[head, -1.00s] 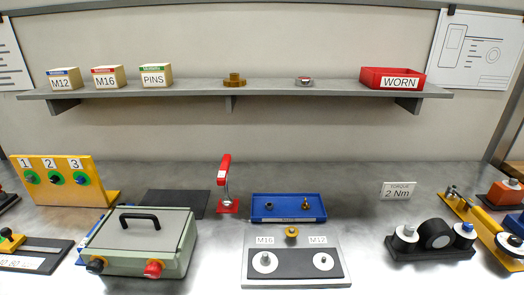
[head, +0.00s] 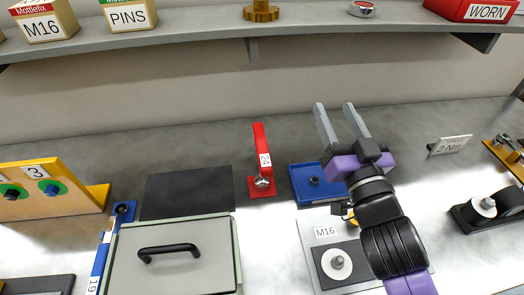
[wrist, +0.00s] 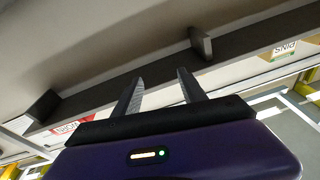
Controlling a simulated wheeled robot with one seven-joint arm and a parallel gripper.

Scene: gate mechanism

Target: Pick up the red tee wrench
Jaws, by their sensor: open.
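The red handle is not visible there.
A blue tray (head: 302,184) is partly hidden by my arm. A grey-green case (head: 185,255) and a dark mat (head: 185,193) lie left of the red base. A blue tool tagged 19 (head: 99,265) lies farther left. A shelf (head: 220,50) crosses above.

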